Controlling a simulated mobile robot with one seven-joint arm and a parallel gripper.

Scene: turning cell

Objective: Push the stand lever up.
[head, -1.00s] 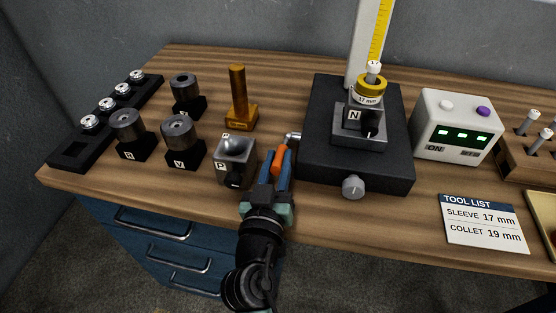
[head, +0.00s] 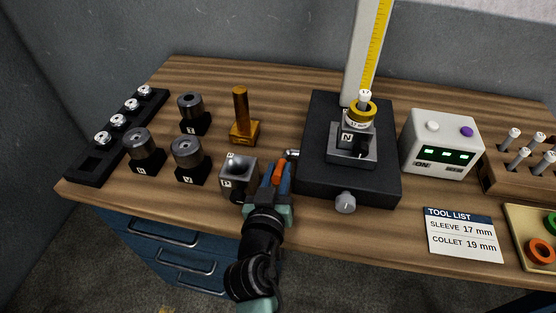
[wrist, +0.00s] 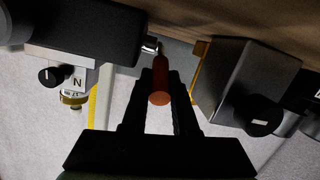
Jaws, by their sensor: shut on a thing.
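The stand lever, an orange grip (head: 279,173) on a short metal shaft, comes off the left side of the dark stand base (head: 318,188). My gripper (head: 277,178) has its fingers on either side of the orange grip and is shut on it. In the wrist view the grip (wrist: 160,88) lies between the two dark fingers (wrist: 160,100), its round end toward the camera. The stand carries a grey block marked N (head: 347,147) with a yellow-ringed sleeve (head: 361,113) above it.
A grey block marked P (head: 238,175) stands close left of my gripper. A round knob (head: 345,202) is on the stand's front. Dark round holders (head: 188,153) and a brown post (head: 241,110) stand left. A control box (head: 440,143) and tool list card (head: 461,235) are right.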

